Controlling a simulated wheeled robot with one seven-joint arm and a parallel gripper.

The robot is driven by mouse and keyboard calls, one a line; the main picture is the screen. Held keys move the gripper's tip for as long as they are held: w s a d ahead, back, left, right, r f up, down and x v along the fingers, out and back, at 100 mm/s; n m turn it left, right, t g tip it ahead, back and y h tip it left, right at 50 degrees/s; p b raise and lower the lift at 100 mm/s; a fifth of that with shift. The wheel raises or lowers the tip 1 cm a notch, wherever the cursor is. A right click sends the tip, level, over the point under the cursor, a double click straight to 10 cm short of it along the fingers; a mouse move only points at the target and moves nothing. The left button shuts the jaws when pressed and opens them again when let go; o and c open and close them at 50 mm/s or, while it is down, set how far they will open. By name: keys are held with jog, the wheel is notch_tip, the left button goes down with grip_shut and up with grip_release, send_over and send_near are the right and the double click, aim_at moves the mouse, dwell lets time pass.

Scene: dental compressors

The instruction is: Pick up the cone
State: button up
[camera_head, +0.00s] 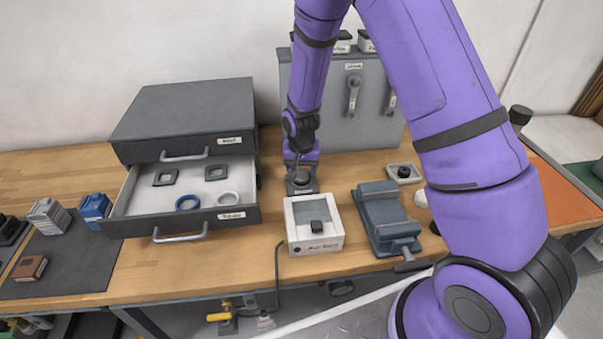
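My purple arm reaches down over the bench, and my gripper (301,170) is at a small dark round piece (302,177) on a labelled grey base (300,189). I cannot tell whether this piece is the cone, and no clear cone shape shows elsewhere. The gripper's fingers are too small and dark to make out, so I cannot see whether they are open, shut or touching the piece.
A white box (314,238) with a black part on top stands just in front of the gripper. A grey vise (386,217) is to its right. An open drawer (238,215) with rings and square frames is at left. A grey cabinet (342,117) stands behind.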

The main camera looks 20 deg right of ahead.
jog(key=c, duration=0.8)
jog(key=shift+o, duration=0.2)
jog(key=shift+r, duration=0.15)
